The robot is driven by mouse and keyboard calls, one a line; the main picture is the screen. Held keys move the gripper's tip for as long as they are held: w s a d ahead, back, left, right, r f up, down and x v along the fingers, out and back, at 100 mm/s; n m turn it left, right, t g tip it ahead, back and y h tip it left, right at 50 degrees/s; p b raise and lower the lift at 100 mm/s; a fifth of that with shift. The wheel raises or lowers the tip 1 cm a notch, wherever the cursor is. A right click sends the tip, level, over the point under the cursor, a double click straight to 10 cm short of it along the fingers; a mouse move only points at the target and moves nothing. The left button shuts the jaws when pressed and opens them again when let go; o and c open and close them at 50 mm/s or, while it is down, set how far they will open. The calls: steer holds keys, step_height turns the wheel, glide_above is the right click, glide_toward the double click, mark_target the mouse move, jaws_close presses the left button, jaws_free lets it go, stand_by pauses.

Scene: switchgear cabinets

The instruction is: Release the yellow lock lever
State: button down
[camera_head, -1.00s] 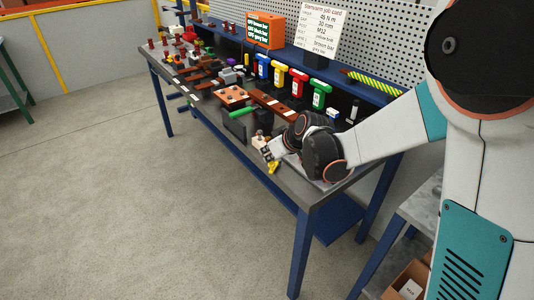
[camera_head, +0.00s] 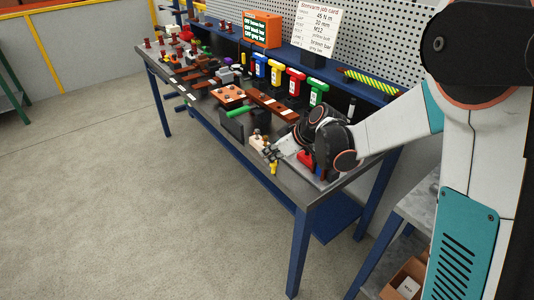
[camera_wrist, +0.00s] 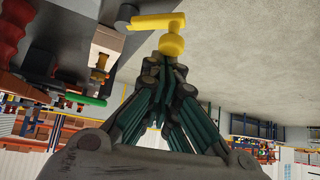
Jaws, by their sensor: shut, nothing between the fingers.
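The yellow lock lever (camera_head: 274,168) shows at the front edge of the workbench in the head view. In the wrist view the yellow lever (camera_wrist: 150,21) is L-shaped, with a rounded knob end and a dark pivot at its left. My gripper (camera_wrist: 165,66) is shut and empty, its fingertips close to the knob end. I cannot tell whether they touch it. In the head view my gripper (camera_head: 270,154) is beside the lever at the bench edge. A pale block (camera_head: 258,142) stands just left of my gripper.
The workbench (camera_head: 291,191) carries a green-handled part (camera_head: 239,111), a copper-coloured plate (camera_head: 230,95) and a brown bar (camera_head: 272,105). Coloured T-shaped tools stand along the back, including a green one (camera_head: 317,91). The floor (camera_head: 150,220) in front is clear.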

steer(key=shift+s+d, duration=0.2)
steer(key=shift+d, duration=0.3)
steer(key=shift+s+d, duration=0.15)
steer(key=shift+d, duration=1)
steer(key=shift+d+f, duration=0.1)
steer(key=shift+d, duration=0.15)
steer(key=shift+a, duration=0.1)
steer(key=a+r, duration=0.1)
steer(key=a+r+p, duration=0.1)
steer(key=a, duration=0.1)
steer(key=shift+s+a, duration=0.1)
steer(key=shift+a, duration=0.1)
steer(key=d+r+p, duration=0.3)
steer(key=d+r, duration=0.3)
steer(key=shift+w+r, duration=0.15)
steer(key=shift+w, duration=0.3)
steer(key=shift+s+r, duration=0.1)
